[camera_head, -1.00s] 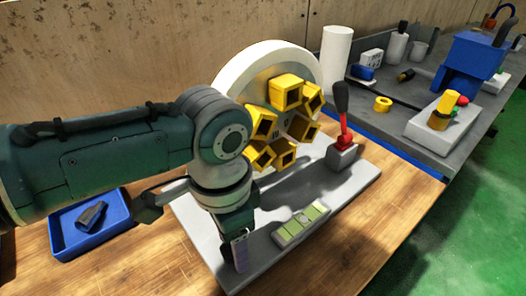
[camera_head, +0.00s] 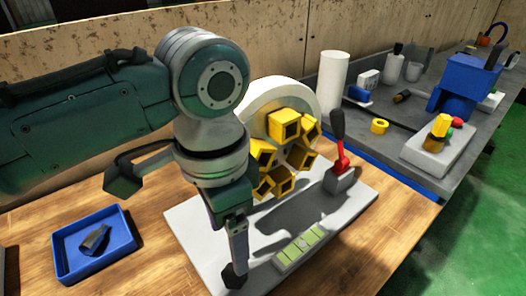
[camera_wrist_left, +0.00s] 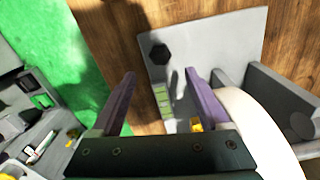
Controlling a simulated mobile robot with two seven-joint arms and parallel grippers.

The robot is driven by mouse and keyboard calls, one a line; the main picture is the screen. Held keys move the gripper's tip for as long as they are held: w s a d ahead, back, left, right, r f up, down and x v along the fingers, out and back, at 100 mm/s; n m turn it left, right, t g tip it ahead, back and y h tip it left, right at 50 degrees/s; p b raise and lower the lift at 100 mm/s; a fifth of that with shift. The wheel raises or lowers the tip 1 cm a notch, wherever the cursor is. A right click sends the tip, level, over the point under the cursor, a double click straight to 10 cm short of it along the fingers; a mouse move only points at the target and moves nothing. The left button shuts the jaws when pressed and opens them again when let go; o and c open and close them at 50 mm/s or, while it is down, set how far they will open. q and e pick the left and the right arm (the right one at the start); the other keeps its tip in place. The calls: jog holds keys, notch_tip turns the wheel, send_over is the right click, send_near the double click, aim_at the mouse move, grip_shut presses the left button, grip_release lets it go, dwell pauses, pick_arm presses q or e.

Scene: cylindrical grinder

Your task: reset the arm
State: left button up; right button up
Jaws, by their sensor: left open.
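My left arm comes in from the left in the head view, bent at the wrist, with the left gripper (camera_head: 236,262) pointing down at the front left part of the grey base plate (camera_head: 195,230). The wrist view shows both fingers of the left gripper (camera_wrist_left: 163,95) spread apart with nothing between them. The grinder's white wheel (camera_head: 268,90) with its ring of yellow blocks (camera_head: 285,125) stands behind the gripper, partly hidden by my arm. My right gripper does not show.
A red lever with a black handle (camera_head: 338,125) stands at the plate's right. A green panel (camera_head: 300,245) lies along its front. A blue tray (camera_head: 128,238) with a dark part (camera_head: 95,240) sits left. A grey bench (camera_head: 400,165) with several items is at right.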

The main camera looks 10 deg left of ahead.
pick_arm(q)
jog(key=shift+r, duration=0.4)
jog(key=s+d+f+n+t+h, duration=0.1)
jog(key=s+d+n+h, duration=0.15)
jog(key=s, duration=0.45)
jog(key=s+a+r+n+t+y, duration=0.25)
jog(key=s+a+n, duration=0.25)
jog(key=s+a, duration=0.45)
notch_tip(320, 180, up, 38)
jog(key=p, duration=3.7)
jog(key=shift+w+a+r+p, duration=0.15)
jog(key=shift+w+a+p, duration=0.15)
jog(key=shift+w+a, duration=0.1)
